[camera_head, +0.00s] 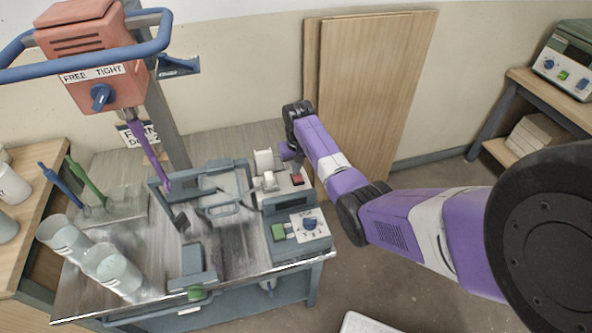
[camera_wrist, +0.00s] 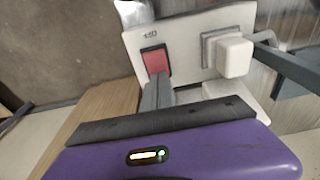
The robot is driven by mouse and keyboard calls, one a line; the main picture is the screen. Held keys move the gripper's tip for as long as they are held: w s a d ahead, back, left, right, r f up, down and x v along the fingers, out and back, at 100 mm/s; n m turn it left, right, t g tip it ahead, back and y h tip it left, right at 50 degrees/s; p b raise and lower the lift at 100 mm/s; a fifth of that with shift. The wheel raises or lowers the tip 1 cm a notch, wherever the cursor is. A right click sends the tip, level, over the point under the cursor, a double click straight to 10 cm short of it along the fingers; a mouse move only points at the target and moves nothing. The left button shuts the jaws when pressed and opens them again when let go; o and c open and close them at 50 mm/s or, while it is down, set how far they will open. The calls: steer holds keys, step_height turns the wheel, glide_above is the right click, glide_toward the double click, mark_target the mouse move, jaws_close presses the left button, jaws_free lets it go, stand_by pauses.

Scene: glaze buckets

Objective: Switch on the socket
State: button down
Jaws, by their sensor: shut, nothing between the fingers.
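The socket is a pale plate (camera_wrist: 190,38) with a red rocker switch (camera_wrist: 155,61) and a white plug (camera_wrist: 235,56) seated beside it. In the head view the red switch (camera_head: 297,180) shows on the socket box at the bench's back right corner. My gripper (camera_wrist: 157,82) is shut and empty. Its grey fingertips overlap the lower edge of the red switch in the wrist view; I cannot tell whether they touch it. In the head view my gripper (camera_head: 291,155) is just above the socket, its fingertips unclear. The switch's position cannot be told.
A control box (camera_head: 308,225) with a blue dial stands in front of the socket. A mixer (camera_head: 85,60) hangs over the bench's left side. Two pale buckets (camera_head: 112,268) stand front left. Wooden boards (camera_head: 375,85) lean against the wall behind my arm.

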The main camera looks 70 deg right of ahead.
mark_target(298, 179)
steer(key=shift+s+a+f, duration=0.1)
steer(key=shift+s+a, duration=0.1)
steer(key=shift+a, duration=0.1)
steer(key=shift+s+a+p, duration=0.4)
steer(key=shift+a+p, duration=0.1)
steer(key=shift+p, duration=0.65)
steer(key=shift+r, duration=0.3)
steer(key=shift+r+p, duration=0.3)
steer(key=shift+p, duration=0.05)
steer(key=r+p, duration=0.3)
steer(key=shift+s+a+r, duration=0.1)
steer(key=shift+a+r, duration=0.1)
steer(key=shift+s+a+r, duration=0.1)
steer(key=shift+s+r, duration=0.1)
steer(key=shift+r, duration=0.1)
step_height(298, 179, up, 9)
steer(key=s+a+b, duration=0.1)
